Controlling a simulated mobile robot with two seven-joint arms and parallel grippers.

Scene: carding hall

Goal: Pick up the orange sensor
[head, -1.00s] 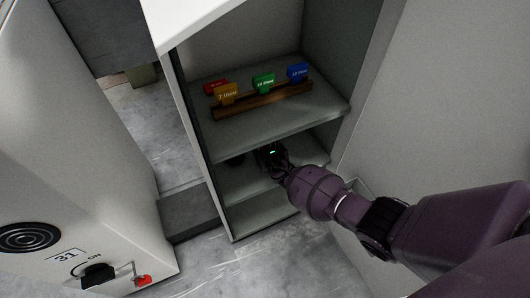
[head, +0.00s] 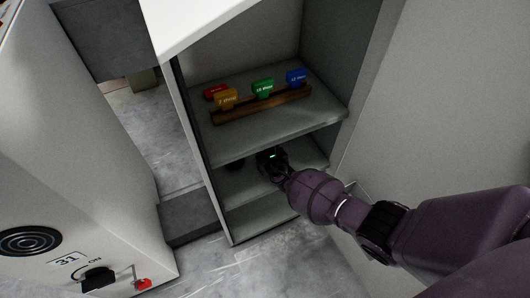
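I see nothing that is clearly an orange sensor. The only orange thing in view is an orange tag (head: 226,98) marked "7 thou", standing at the left end of a brown wooden rack (head: 262,105) on the cabinet's upper shelf. My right gripper (head: 268,160) reaches in from the right, below the upper shelf, into the compartment over the middle shelf. Its fingers are dark and mostly hidden in shadow, so I cannot tell whether they are open or hold anything. My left gripper is out of view.
A green tag (head: 263,88) and a blue tag (head: 297,76) stand in the rack; a red piece (head: 215,92) is behind the orange tag. A small dark object (head: 234,162) shows under the upper shelf's edge. A machine panel (head: 67,260) marked 31 is at lower left.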

